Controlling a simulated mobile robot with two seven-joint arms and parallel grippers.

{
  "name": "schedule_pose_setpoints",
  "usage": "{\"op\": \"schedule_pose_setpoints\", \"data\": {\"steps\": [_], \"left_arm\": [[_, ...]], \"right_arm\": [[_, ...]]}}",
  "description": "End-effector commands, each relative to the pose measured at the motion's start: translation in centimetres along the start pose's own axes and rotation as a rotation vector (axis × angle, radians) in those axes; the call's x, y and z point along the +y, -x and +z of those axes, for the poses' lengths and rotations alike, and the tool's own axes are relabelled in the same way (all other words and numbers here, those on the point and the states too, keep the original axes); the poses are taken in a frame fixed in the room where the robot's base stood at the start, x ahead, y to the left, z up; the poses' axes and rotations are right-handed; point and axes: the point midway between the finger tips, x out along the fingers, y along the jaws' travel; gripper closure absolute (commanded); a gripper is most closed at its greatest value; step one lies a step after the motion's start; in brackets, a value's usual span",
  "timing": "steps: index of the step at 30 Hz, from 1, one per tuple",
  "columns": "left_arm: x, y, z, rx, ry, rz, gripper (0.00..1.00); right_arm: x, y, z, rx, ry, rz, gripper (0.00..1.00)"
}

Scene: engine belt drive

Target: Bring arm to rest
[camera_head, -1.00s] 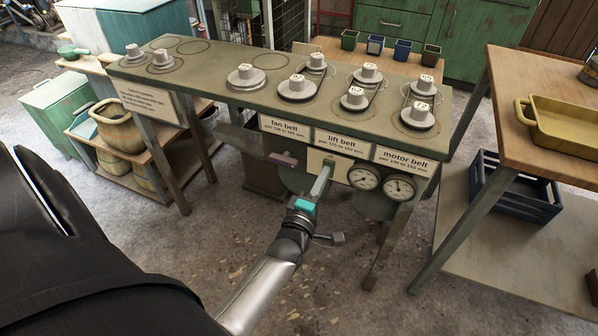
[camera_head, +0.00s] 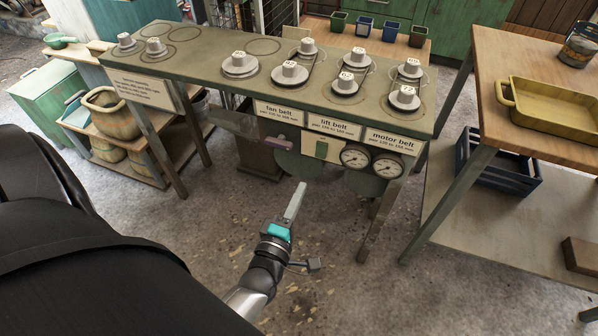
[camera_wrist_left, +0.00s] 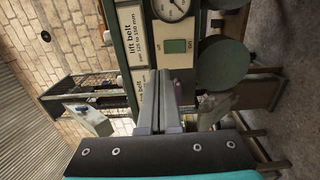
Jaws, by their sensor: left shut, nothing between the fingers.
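My left gripper (camera_head: 299,190) is shut and empty, in front of the belt-drive bench and over the floor. It is apart from the cream switch panel (camera_head: 311,144), which has a green switch (camera_head: 322,149). In the left wrist view, the shut fingers (camera_wrist_left: 166,76) point toward the bench front, with the green switch (camera_wrist_left: 175,46) beyond the tips. The bench top (camera_head: 210,60) carries several grey pulleys, some joined by belts. My right gripper is not in view.
Two gauges (camera_head: 371,160) sit on the bench front, and a purple handle (camera_head: 279,143) sticks out left of the panel. A wooden table (camera_head: 520,125) with a yellow tray (camera_head: 560,125) stands at the right. The floor (camera_head: 330,245) before the bench is clear.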

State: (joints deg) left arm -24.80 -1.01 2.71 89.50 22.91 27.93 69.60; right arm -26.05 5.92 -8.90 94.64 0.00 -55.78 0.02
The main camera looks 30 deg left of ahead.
Motion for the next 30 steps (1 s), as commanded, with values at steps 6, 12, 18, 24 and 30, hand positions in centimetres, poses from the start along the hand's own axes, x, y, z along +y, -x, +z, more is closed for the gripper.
{"op": "schedule_pose_setpoints", "data": {"steps": [6, 12, 18, 24, 30], "left_arm": [[0.0, 0.0, 0.0, 0.0, 0.0, 0.0, 1.0], [0.0, 0.0, 0.0, 0.0, -0.001, -0.001, 1.0], [-1.2, 0.2, 0.5, -0.022, -0.052, -0.042, 1.0], [-8.5, 2.7, 2.7, -0.199, -0.404, -0.282, 1.0], [-17.6, 9.4, 2.9, -0.532, -0.893, -0.557, 1.0]], "right_arm": [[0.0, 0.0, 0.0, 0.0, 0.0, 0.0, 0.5], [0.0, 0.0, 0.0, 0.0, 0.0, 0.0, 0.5], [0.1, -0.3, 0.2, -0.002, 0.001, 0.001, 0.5], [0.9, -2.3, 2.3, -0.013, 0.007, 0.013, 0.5], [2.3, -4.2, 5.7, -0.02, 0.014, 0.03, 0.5]]}}
